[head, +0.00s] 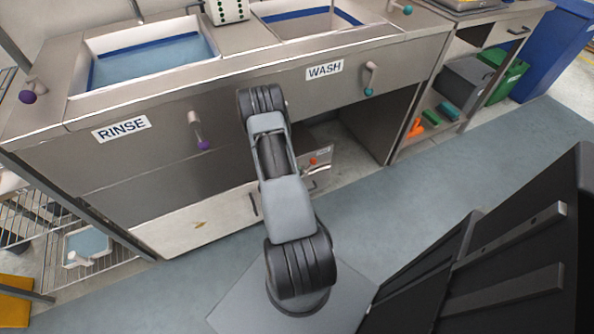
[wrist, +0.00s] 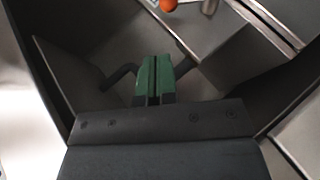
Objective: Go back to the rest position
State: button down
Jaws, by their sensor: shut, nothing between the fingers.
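My gripper shows in the wrist view, its green fingertips (wrist: 153,80) pressed together with nothing between them. It hangs in front of steel surfaces, and the wrist view shows no object touching it. In the head view my arm reaches forward toward the sink cabinet, and my gripper is hidden behind the arm's own links.
The sink unit has a rinse basin (head: 152,62) and a wash basin (head: 303,22). Lever handles with purple (head: 203,145) and teal (head: 368,91) knobs stick out from its front. An orange knob (wrist: 169,4) shows near my gripper. Blue-grey floor (head: 440,185) is open at right.

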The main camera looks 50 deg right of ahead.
dwell(0.4)
jog(key=a+f+m+y, duration=0.3)
jog(key=a+f+y, duration=0.1)
jog(key=a+y, duration=0.35)
jog(key=w+a+r+y+p, duration=0.2)
jog(key=a+r+p, duration=0.1)
jog(key=a+r, duration=0.3)
jog(key=w+a+r+y+p, duration=0.2)
jog(key=a+r, duration=0.2)
jog(key=r, duration=0.4)
jog(key=s+a+r+n+t+p, duration=0.1)
jog(key=a+r+p, duration=0.4)
jog(key=r, duration=1)
jog(key=s+a+r+n+p, duration=0.2)
jog(key=a+r+p, duration=0.3)
jog(key=r, duration=0.9)
jog(key=s+a+r+n+t+p, duration=0.1)
jog(key=a+r+p, duration=0.5)
jog(key=r, duration=0.9)
jog(key=shift+s+a+r+n+t, duration=0.35)
jog(key=shift+s+a+n, duration=0.25)
jog(key=shift+s+n, duration=0.3)
jog(key=shift+d+y, duration=0.15)
jog(key=shift+y, duration=0.1)
